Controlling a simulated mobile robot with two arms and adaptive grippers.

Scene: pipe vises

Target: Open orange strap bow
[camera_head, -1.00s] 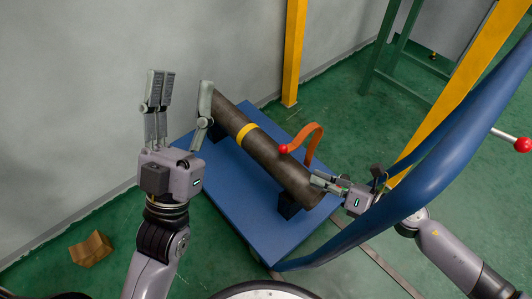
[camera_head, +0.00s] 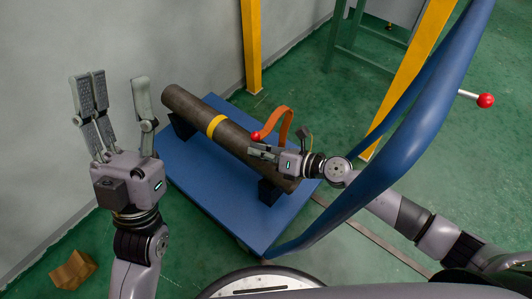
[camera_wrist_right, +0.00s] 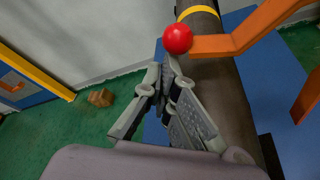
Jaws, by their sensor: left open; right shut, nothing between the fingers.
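The orange strap bow (camera_head: 286,122) arches over the dark pipe (camera_head: 236,137), and it also shows in the right wrist view (camera_wrist_right: 250,32). A red ball knob (camera_head: 256,136) sits at its end, at the top middle of the right wrist view (camera_wrist_right: 178,38). My right gripper (camera_head: 256,150) is shut and empty, with its fingertips just short of the red knob; a small gap seems to remain. My left gripper (camera_head: 112,82) is open and empty, raised to the left of the pipe.
The pipe, with a yellow band (camera_head: 215,125), rests on dark supports on a blue platform (camera_head: 214,193). A large blue curved frame (camera_head: 428,140) with another red knob (camera_head: 486,100) stands at right. A cardboard box (camera_head: 73,269) lies on the green floor.

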